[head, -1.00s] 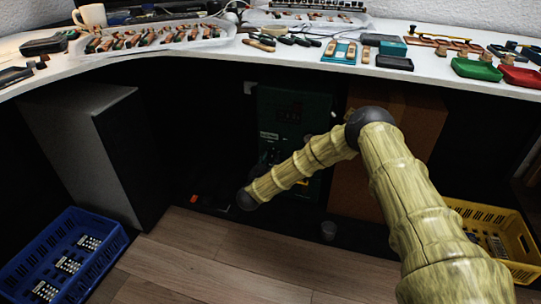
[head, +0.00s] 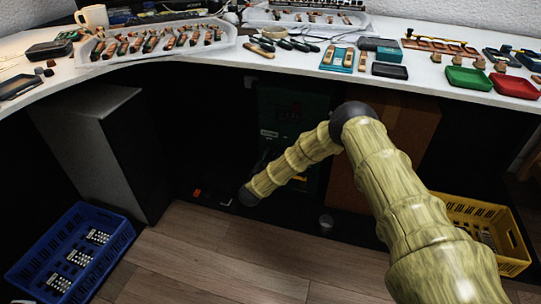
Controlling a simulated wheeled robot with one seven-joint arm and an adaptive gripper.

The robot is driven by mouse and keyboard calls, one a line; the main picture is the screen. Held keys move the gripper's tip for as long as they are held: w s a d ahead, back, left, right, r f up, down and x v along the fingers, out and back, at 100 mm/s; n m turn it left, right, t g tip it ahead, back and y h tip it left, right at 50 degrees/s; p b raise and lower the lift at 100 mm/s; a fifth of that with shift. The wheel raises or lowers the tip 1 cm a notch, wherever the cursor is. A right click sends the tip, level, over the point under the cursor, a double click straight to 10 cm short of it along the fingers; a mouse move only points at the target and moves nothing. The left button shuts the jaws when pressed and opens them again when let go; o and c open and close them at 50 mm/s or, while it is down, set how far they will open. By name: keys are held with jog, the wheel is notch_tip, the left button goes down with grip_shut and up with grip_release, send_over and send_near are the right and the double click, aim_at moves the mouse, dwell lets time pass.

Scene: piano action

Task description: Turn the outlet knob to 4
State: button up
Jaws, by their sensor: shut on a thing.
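A dark green panel (head: 296,110) stands under the desk in shadow. It has a dim display and a small pale label (head: 269,133) on its front. My arm crosses in front of its lower part, and a bit of yellow shows below the arm there. The outlet knob and its numbers cannot be made out; that area is dark and partly covered by my arm. My forearm slopes down to the left and ends in a dark joint at the panel's lower left. My gripper cannot be seen beyond that joint.
A brown box (head: 378,158) stands right of the panel and a grey cabinet (head: 75,140) to the left. A blue crate (head: 125,238) and a yellow crate (head: 512,245) sit on the wooden floor. The white desk (head: 255,70) overhead holds trays and tools. A small cup-like object (head: 326,222) stands near the panel.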

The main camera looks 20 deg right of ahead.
jog(key=shift+m, duration=0.6)
jog(key=shift+p, duration=0.3)
jog(key=o, duration=1)
jog(key=v, duration=1.2)
jog(key=shift+f, duration=0.1)
